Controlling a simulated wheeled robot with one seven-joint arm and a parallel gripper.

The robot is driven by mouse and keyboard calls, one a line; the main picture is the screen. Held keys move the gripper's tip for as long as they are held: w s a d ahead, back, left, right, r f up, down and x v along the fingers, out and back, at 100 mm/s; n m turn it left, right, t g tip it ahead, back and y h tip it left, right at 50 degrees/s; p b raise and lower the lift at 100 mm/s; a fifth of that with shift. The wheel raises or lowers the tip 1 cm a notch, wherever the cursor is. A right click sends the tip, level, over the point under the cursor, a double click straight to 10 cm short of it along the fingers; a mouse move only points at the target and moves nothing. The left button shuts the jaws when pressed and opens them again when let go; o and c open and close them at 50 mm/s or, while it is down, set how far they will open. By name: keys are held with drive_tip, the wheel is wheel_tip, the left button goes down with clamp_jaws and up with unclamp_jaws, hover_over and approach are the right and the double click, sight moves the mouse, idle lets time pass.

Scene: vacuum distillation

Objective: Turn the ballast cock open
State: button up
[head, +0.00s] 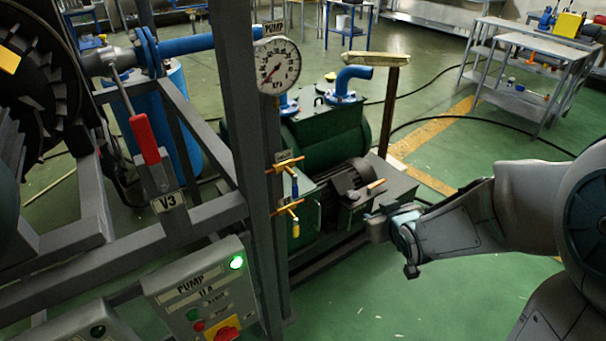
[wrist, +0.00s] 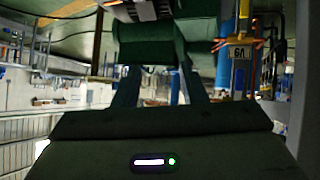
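The green vacuum pump (head: 325,130) stands on the floor behind the grey frame. A small orange lever (head: 376,183) shows at its motor end; no readable label marks it as the ballast cock. Two orange-bodied cocks sit on the frame post: an upper one with a blue handle (head: 295,187) and a lower one with a yellow handle (head: 295,228). My gripper (head: 376,226) is in front of the pump, right of these cocks and below the orange lever. In the wrist view my gripper (wrist: 160,75) has its two fingers apart with nothing visibly held between them.
The round gauge (head: 279,65) hangs on the post. The V3 red-handled valve (head: 144,139) and pump control box (head: 203,293) are at left. Floor at lower right is clear beyond my arm.

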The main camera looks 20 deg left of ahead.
drive_tip(key=a+f+n+y+b, duration=0.25)
drive_tip(key=a+y, duration=0.25)
drive_tip(key=a, duration=0.4)
drive_tip(key=t+y, duration=0.2)
drive_tip(key=y, duration=0.3)
approach(296, 189)
drive_tip(key=shift+n, duration=0.25)
drive_tip(key=x, duration=1.2)
drive_tip(key=shift+w+a+f+p, duration=0.1)
drive_tip(key=shift+a+p, duration=0.05)
drive_tip(key=shift+p, duration=0.25)
clamp_jaws()
